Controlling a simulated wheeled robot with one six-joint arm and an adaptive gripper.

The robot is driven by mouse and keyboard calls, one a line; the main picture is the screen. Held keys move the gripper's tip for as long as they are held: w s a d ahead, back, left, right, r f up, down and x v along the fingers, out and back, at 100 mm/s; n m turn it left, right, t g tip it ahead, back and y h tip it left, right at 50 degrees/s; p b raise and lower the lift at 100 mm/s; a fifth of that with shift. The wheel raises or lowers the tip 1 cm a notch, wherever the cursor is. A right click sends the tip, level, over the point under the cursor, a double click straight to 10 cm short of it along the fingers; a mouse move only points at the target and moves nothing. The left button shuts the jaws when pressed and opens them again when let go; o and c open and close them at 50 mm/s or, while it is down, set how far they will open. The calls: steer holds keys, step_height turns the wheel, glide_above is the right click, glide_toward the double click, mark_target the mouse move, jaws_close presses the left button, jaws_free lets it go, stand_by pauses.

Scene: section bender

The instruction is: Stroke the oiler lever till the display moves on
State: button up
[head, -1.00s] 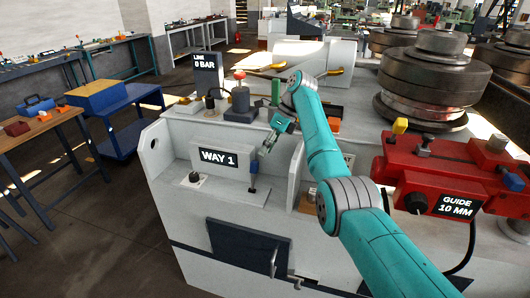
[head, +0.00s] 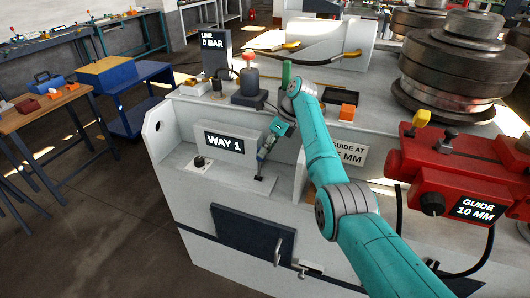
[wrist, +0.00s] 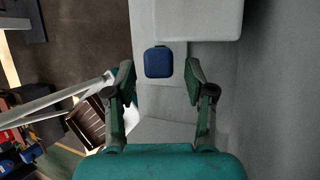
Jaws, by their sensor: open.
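The oiler lever, an upright handle with a blue top, stands in the pale recess in front of the WAY 1 display (head: 224,143). In the head view my gripper (head: 265,152) covers its upper part, and only its dark foot (head: 259,178) shows clearly. In the wrist view the lever's blue square top (wrist: 158,62) lies between the two fingertips of my gripper (wrist: 160,70). The fingers are open, with a visible gap on each side of the blue top. The display reads WAY 1.
A black knob (head: 199,161) sits on a white plate left of the lever. The LINE 8 BAR display (head: 215,48) and a red-topped grey cylinder (head: 250,80) stand behind. A red guide block (head: 455,170) is at the right. A wall of the recess rises close to my gripper.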

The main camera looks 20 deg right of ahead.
steer(key=shift+a+f, duration=0.35)
steer(key=shift+f, duration=0.25)
jaws_close()
